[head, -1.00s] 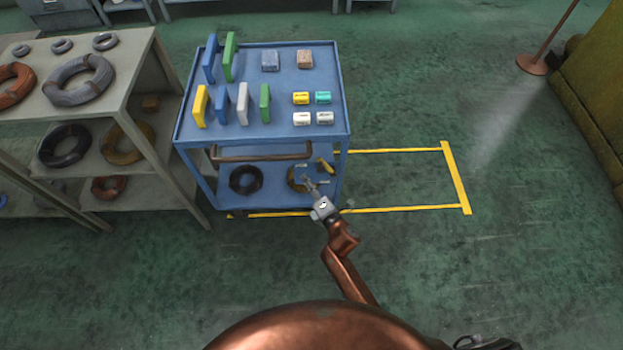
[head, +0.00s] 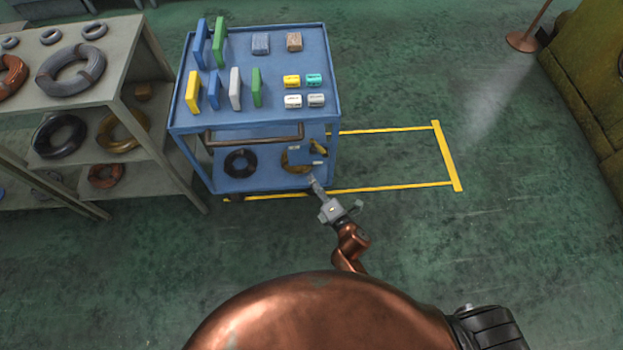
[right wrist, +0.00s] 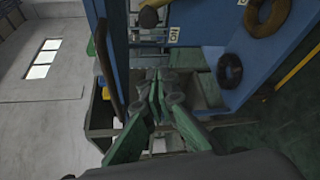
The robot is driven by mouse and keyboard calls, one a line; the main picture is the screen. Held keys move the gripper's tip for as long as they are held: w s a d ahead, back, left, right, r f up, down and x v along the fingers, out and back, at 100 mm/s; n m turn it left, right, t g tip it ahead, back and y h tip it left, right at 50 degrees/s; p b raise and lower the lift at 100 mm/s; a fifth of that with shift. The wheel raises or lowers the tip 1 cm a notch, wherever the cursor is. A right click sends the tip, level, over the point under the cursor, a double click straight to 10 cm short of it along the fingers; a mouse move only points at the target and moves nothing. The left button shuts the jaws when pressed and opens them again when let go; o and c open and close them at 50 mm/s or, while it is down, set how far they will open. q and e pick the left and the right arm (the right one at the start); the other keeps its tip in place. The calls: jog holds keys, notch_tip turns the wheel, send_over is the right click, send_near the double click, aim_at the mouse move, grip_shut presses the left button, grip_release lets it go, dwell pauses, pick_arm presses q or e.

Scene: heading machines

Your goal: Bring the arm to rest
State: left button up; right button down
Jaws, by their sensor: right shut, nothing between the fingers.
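My right arm, copper-coloured, reaches up from the bottom of the head view. Its gripper (head: 315,184) is shut and empty, in front of the lower right front of the blue cart, over the green floor. In the right wrist view the gripper fingers (right wrist: 158,82) lie close together with nothing between them. The cart's blue panel (right wrist: 207,28) and lower shelf are ahead and to the right there. My left gripper is not in view.
The blue cart (head: 270,113) carries several upright coloured blocks and small boxes on top and wire coils below. A grey shelf (head: 120,60) with coils stands at its left. A yellow-marked floor area (head: 446,155) lies right of the cart.

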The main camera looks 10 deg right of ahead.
dwell(0.4)
jog(key=s+d+f+m+g+h, duration=0.1)
jog(key=s+d+f+m+g, duration=0.2)
jog(key=f, duration=0.7)
jog(key=s+d+f+m+g+h, duration=0.1)
jog(key=s+d+f+m, duration=0.25)
jog(key=f, duration=0.55)
jog(key=s+d+f+m+g+h, duration=0.1)
jog(key=s+d+f+m+g, duration=0.2)
jog(key=s+f, duration=0.55)
jog(key=s+d+f+m+g+h, duration=0.1)
jog(key=s+d+f+m, duration=0.25)
jog(key=s+f, duration=0.5)
jog(key=s+d+f+m+g, duration=0.2)
jog(key=s+d+f+m, duration=0.1)
jog(key=s, duration=1)
jog(key=s+d+f+m+g, duration=0.3)
jog(key=s+f, duration=0.3)
jog(key=s, duration=0.6)
jog(key=s+d+f+m+g+h, duration=0.1)
jog(key=s+d+f+m+g, duration=0.2)
jog(key=s, duration=1)
jog(key=shift+s+d+f+m, duration=0.4)
jog(key=shift+f+m, duration=0.3)
jog(key=shift+m, duration=0.1)
